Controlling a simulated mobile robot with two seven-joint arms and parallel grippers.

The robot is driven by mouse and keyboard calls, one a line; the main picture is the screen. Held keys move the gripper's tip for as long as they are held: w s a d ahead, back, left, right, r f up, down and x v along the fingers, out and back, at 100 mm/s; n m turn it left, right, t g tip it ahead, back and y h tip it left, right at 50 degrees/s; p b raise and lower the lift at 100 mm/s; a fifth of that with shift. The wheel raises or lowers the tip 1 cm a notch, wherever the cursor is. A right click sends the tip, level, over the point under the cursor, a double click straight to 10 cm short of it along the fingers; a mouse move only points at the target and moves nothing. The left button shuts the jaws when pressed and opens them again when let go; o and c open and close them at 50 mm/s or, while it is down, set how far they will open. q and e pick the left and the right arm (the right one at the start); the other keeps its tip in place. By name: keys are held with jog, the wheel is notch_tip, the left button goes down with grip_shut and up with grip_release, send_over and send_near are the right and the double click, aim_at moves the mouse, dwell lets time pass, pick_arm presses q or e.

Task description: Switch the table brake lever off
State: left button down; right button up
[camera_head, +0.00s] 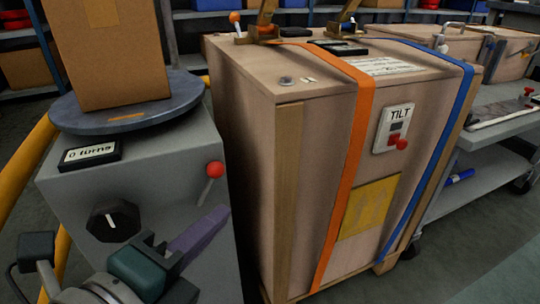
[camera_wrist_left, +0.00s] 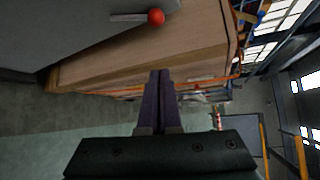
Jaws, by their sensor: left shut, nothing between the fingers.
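The table brake lever (camera_head: 214,170) is a short grey rod with a red ball knob on the right side of the grey turntable stand (camera_head: 140,195). My left gripper (camera_head: 226,212) is in front of the stand, low and just below the lever, with its purple fingers together and empty. In the left wrist view the lever's red knob (camera_wrist_left: 157,17) is at the top, its rod pointing left. The left fingertips (camera_wrist_left: 160,73) show below it, apart from the knob. My right gripper is not in view.
A cardboard box (camera_head: 110,50) sits on the round turntable (camera_head: 65,118). A black dial (camera_head: 113,220) and a turns label (camera_head: 90,155) are on the stand. A wooden crate (camera_head: 240,140) with orange and blue straps stands close on the right, leaving a narrow gap.

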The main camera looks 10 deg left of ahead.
aim_at(207, 185)
pick_arm(q)
jog(key=shift+d+f, duration=0.1)
jog(key=shift+f, duration=0.05)
jog(key=b+x, duration=0.4)
jog(key=x, duration=0.6)
jog(key=a, duration=0.2)
jog(key=a+r+p, duration=0.1)
jog(key=shift+s+a+r, duration=0.15)
jog(key=shift+a, duration=0.25)
jog(key=shift+s+a+b, duration=0.15)
jog(key=shift+b, duration=0.5)
